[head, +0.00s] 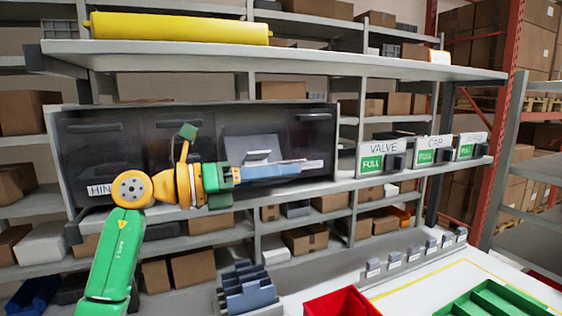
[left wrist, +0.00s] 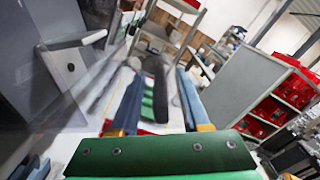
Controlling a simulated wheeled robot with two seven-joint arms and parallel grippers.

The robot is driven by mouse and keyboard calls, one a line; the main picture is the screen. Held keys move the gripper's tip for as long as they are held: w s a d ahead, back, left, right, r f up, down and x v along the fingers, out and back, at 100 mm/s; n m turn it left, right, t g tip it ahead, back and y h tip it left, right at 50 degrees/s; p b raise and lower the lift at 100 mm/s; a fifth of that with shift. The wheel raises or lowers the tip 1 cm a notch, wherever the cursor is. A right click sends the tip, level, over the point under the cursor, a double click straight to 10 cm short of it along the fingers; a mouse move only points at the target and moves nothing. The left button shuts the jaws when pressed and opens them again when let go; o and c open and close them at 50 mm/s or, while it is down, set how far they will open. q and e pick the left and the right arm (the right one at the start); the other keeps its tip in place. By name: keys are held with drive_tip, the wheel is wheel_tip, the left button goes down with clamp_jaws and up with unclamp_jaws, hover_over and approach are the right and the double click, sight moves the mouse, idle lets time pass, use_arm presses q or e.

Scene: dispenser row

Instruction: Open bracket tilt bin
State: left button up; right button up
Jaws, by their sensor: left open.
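A row of dark, see-through tilt bins (head: 78,160) stands on the middle shelf. One label, starting "HIN", shows at lower left; the bracket label cannot be read, and my arm hides part of the fronts. One bin front (head: 240,146), right of centre, is paler, and its handle (head: 258,156) sits lower than the others, so it looks tilted outward. My left gripper (head: 315,165) is open and empty, pointing right across that front. In the left wrist view a pale handle (left wrist: 82,41) on a grey panel is left of my open fingers (left wrist: 158,95), apart from them.
A yellow roll (head: 178,28) lies on the shelf above. Dispensers labelled VALVE (head: 383,148) and CAP (head: 434,142) stand to the right. Below are a blue-grey divided holder (head: 248,290), a red bin (head: 342,303) and a green tray (head: 495,300) on a white table.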

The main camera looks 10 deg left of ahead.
use_arm(q)
drive_tip(key=shift+w+d, duration=0.15)
drive_tip(key=shift+w, duration=0.15)
drive_tip(key=shift+s+a+r, duration=0.1)
drive_tip(key=shift+s+a, duration=0.55)
drive_tip(key=shift+s, duration=0.05)
drive_tip(key=shift+c, duration=0.9)
drive_tip(key=shift+w, duration=0.1)
clamp_jaws()
